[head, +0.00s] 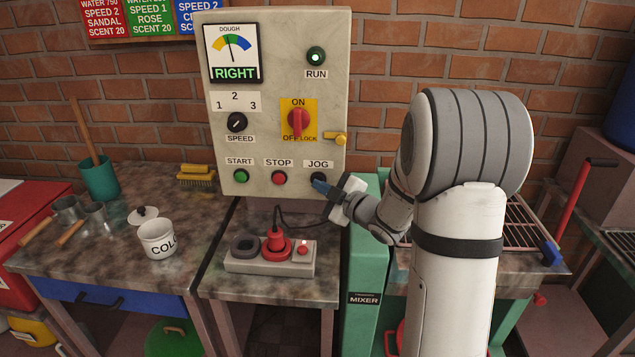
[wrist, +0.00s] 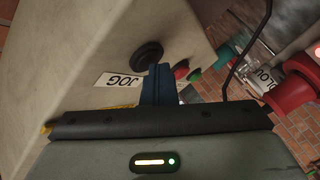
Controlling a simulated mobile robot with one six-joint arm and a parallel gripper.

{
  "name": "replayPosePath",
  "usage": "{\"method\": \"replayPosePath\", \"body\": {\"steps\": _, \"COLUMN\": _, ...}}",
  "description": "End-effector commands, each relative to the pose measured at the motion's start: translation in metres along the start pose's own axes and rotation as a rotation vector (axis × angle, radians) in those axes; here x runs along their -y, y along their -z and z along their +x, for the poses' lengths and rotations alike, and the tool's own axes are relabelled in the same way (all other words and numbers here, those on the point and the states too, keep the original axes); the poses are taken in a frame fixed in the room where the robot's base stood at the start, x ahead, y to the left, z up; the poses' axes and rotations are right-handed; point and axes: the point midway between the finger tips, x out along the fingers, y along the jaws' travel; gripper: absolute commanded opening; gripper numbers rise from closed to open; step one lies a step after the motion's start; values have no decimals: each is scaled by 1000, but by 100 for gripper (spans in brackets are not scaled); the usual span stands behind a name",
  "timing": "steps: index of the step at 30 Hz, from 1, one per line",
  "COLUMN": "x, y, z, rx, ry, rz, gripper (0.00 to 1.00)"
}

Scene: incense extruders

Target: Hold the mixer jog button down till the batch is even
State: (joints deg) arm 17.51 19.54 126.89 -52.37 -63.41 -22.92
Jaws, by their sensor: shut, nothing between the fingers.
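The grey mixer panel (head: 270,130) stands against the brick wall. Its black JOG button (head: 318,177) is at the lower right and also shows in the wrist view (wrist: 147,55). My gripper (head: 319,185) is shut and empty, its blue fingertips (wrist: 160,70) right at the JOG button. I cannot tell whether they touch it or press it in. The dough gauge (head: 231,52) reads RIGHT in green letters. The green RUN lamp (head: 316,56) is lit. The green mixer body (head: 364,290) is mostly hidden behind my arm.
The green START (head: 241,176) and red STOP (head: 279,178) buttons sit left of JOG. A red ON/OFF switch (head: 298,121) is above. A power strip (head: 270,262) with a red plug and cable lies below. A white cup (head: 158,240) stands on the left bench.

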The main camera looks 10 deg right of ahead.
Motion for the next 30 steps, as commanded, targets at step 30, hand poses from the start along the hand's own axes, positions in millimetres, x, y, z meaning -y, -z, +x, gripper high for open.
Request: {"method": "replayPosePath", "body": {"steps": 30, "x": 9, "y": 9, "z": -13, "rx": 0, "ry": -1, "rz": 0, "gripper": 0}}
